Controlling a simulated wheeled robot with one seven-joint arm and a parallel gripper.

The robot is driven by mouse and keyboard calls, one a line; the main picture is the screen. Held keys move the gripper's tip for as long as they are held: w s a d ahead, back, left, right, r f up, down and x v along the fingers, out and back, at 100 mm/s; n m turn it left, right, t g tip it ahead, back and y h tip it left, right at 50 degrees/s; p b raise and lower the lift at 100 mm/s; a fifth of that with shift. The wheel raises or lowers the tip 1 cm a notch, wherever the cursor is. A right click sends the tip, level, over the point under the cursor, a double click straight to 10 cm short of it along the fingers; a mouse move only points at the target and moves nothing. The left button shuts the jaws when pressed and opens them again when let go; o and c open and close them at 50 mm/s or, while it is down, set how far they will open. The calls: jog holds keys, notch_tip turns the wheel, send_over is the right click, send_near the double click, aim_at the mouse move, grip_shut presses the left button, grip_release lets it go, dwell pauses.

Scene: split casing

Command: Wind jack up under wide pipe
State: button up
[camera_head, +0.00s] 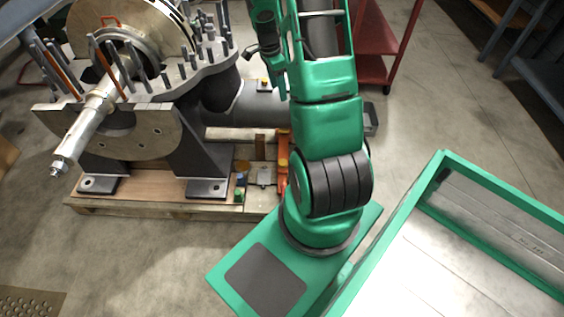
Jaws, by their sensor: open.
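The wide pipe (258,108) is a thick grey horizontal pipe running right from the machine's casing, low above the pallet. My green arm hides its right part. An orange-red upright thing (283,160), perhaps the jack, stands on the pallet below the pipe, partly hidden by my arm. I cannot tell whether its top touches the pipe. Dark parts left of my upper arm seem to be my gripper (258,40). It is open, above and behind the pipe in the picture, apart from the orange-red thing.
The split casing (110,135) with upright studs and a shaft (90,125) stands on a wooden pallet (150,208). Small blue, yellow and grey items lie near the orange-red thing. A red cart (390,60) stands behind. A green-rimmed tray (420,185) is front right. The floor at front left is mostly clear.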

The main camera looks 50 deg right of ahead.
jog(key=w+d+f+m, duration=0.1)
jog(key=d+f+m, duration=0.15)
jog(key=f, duration=0.75)
jog(key=w+d+f+m, duration=0.2)
jog(key=f+m, duration=0.2)
jog(key=f, duration=0.5)
jog(key=m+t+y, duration=0.1)
jog(key=m+y, duration=0.1)
jog(key=m, duration=0.6)
send_over(283, 162)
notch_tip(283, 162, down, 20)
jog(key=r, duration=0.1)
notch_tip(283, 162, down, 12)
jog(key=shift+r, duration=0.25)
jog(key=c, duration=1)
jog(key=shift+a, duration=0.2)
jog(key=shift+c, duration=0.2)
jog(key=shift+d, duration=0.1)
